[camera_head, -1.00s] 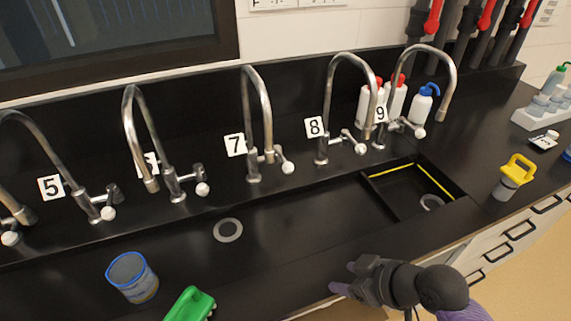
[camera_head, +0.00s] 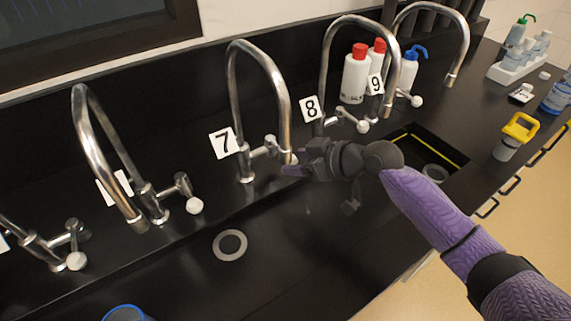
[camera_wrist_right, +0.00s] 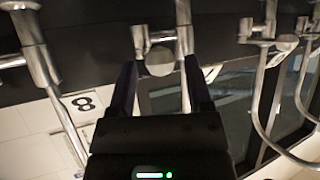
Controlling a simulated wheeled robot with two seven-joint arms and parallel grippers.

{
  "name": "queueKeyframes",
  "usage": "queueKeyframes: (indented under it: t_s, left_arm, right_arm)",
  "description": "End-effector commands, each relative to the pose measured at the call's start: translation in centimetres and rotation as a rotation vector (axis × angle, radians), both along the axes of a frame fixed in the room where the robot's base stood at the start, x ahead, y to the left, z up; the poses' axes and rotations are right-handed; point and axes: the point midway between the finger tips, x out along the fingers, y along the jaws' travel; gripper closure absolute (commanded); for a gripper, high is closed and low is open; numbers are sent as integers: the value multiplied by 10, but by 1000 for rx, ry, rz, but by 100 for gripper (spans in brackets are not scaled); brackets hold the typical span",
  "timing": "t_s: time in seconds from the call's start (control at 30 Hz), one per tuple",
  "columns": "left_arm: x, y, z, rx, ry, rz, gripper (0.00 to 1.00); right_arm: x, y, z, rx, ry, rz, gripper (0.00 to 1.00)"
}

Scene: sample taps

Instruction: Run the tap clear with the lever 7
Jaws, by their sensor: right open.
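Tap 7 (camera_head: 245,165) is a steel gooseneck tap beside a white card (camera_head: 225,142) marked 7. Its lever reaches right to a white ball knob (camera_head: 291,158), partly hidden by my right gripper (camera_head: 297,168) in the head view. In the right wrist view, the knob (camera_wrist_right: 160,60) shows in line with the gap between the open fingers of my right gripper (camera_wrist_right: 161,78), around or just beyond the tips. I cannot tell whether a finger touches it. I see no water at the spout (camera_head: 286,158). My left gripper is not in view.
Tap 8 stands close on the right with its own white knob (camera_head: 362,126). Another tap stands on the left, its knob (camera_head: 195,206) clear. A sink drain (camera_head: 230,245) lies below. A blue-rimmed cup (camera_head: 125,313) shows at the bottom edge. White bottles (camera_head: 355,75) stand behind tap 8.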

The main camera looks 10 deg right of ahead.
Motion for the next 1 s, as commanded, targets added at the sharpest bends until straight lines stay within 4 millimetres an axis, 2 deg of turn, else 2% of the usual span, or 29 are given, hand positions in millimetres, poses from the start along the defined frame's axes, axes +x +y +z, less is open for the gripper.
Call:
queueKeyframes:
  t_s: [0.03, 0.17, 0.53, 0.7, 1.0]
  left_arm:
    - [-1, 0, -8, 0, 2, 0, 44]
    - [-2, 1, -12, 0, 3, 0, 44]
    - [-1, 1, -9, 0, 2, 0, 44]
    - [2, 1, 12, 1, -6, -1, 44]
    - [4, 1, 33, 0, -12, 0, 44]
  right_arm:
    - [4, 4, -7, 2, 0, -1, 35]
    - [11, 10, -10, 1, 1, -1, 35]
    - [11, 10, -8, 0, 0, -1, 35]
    - [-5, -5, 10, -3, -1, -1, 35]
    - [-35, -33, 30, -2, -1, -1, 35]
